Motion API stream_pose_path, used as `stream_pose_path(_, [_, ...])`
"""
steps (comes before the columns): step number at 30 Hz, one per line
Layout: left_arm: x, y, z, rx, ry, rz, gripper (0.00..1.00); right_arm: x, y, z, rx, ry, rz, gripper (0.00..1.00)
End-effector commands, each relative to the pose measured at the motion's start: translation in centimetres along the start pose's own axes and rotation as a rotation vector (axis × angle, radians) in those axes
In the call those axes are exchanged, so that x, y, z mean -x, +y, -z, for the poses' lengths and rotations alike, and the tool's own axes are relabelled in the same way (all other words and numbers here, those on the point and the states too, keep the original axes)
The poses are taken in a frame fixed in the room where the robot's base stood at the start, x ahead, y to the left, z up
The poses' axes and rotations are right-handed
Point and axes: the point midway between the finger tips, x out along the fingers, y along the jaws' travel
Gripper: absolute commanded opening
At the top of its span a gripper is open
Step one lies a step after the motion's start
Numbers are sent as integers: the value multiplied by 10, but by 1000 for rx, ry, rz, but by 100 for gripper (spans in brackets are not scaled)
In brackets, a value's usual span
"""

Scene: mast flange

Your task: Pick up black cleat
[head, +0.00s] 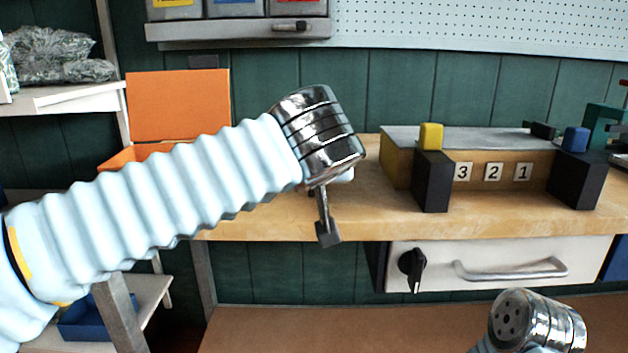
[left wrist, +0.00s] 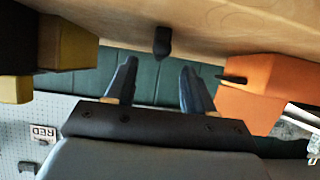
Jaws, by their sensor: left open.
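A small black piece, which looks like the black cleat (left wrist: 162,41), sits on the wooden bench near its edge in the left wrist view. It is roughly in line with the gap between my left fingers and beyond their tips. My left gripper (left wrist: 157,82) is open, with nothing between the fingers. In the head view my left gripper (head: 327,235) points down over the bench's front edge, seen nearly edge-on. The cleat does not show there; my left arm may hide it. My right wrist shows at the lower right, without visible fingers.
An orange box (head: 178,105) stands on the bench's left. A fixture with black posts, a yellow block (head: 431,136), a blue block (head: 576,139) and number tiles stands right. Another black piece (head: 543,130) lies on it. A drawer (head: 500,266) is below.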

Motion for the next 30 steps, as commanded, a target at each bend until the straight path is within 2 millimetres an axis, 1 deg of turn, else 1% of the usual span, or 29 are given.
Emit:
stream_pose_path(9, [-46, 0, 5, -1, -2, 1, 53, 3, -2, 0, 2, -2, 2, 43])
stream_pose_path(16, [-48, 0, 5, -1, 0, -1, 53, 3, -2, -1, 2, -2, 2, 43])
stream_pose_path(26, [-48, 0, 5, -1, 0, -1, 3, 3, -2, -1, 2, -2, 2, 43])
stream_pose_path(27, [-48, 0, 5, -1, 0, -1, 0, 3, -2, -1, 2, -2, 2, 43])
stream_pose_path(30, [-48, 0, 5, -1, 0, -1, 0, 3, -2, -1, 2, -2, 2, 43])
